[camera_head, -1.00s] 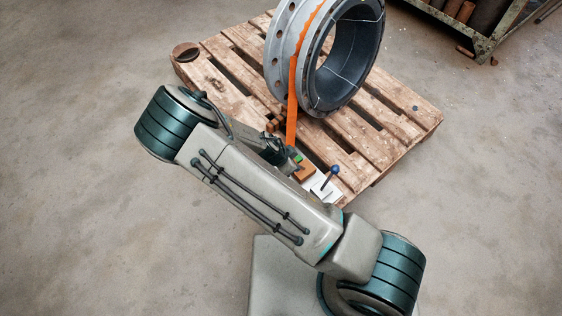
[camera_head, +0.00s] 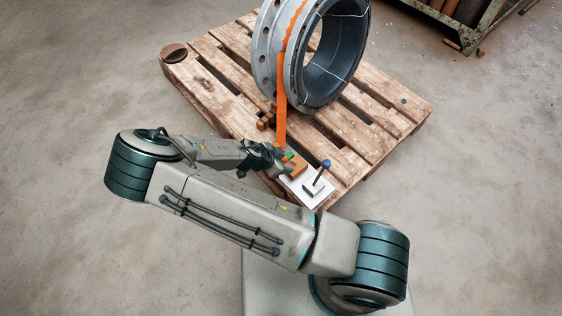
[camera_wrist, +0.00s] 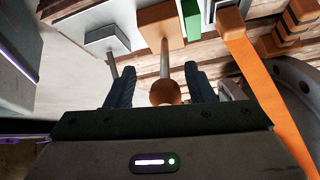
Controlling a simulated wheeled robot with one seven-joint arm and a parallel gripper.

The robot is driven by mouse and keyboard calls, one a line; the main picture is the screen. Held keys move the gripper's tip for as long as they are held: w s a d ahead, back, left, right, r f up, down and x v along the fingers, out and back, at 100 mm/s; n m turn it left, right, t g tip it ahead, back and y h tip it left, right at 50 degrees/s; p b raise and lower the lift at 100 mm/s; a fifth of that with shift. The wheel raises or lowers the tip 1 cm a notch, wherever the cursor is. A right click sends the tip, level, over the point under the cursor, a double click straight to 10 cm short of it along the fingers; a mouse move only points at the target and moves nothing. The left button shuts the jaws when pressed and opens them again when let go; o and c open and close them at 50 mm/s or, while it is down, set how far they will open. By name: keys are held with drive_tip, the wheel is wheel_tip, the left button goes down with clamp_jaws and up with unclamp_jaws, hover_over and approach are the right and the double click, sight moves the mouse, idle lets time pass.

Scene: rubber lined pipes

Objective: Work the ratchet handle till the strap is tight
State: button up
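The orange strap (camera_head: 281,127) runs down from the flanged pipe (camera_head: 325,62) to the ratchet's orange block (camera_head: 294,167) at the pallet's near edge. The strap also crosses the right side of the wrist view (camera_wrist: 262,88). In the wrist view the ratchet handle, a pale rod with a brown-orange ball knob (camera_wrist: 165,92), sticks out from the orange block (camera_wrist: 158,18) towards me. My gripper (camera_wrist: 161,76) is open, one finger on each side of the handle, with gaps visible beside the knob. In the head view my gripper (camera_head: 279,170) is beside the ratchet.
A blue-knobbed lever (camera_head: 325,164) stands on a white plate (camera_head: 318,199) right of the ratchet; its grey base (camera_wrist: 106,40) is near my left finger. A green block (camera_wrist: 191,18) adjoins the ratchet. The wooden pallet (camera_head: 207,83) carries the pipe. A metal rack (camera_head: 466,36) stands at back right.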

drive_tip(key=shift+a, duration=0.2)
drive_tip(key=shift+s+a+r, duration=0.1)
drive_tip(key=shift+a+r, duration=0.05)
drive_tip(key=shift+r, duration=0.1)
drive_tip(key=p+v, duration=0.5)
drive_tip(key=v, duration=0.8)
drive_tip(key=shift+r+p, duration=0.15)
drive_tip(key=shift+p, duration=0.15)
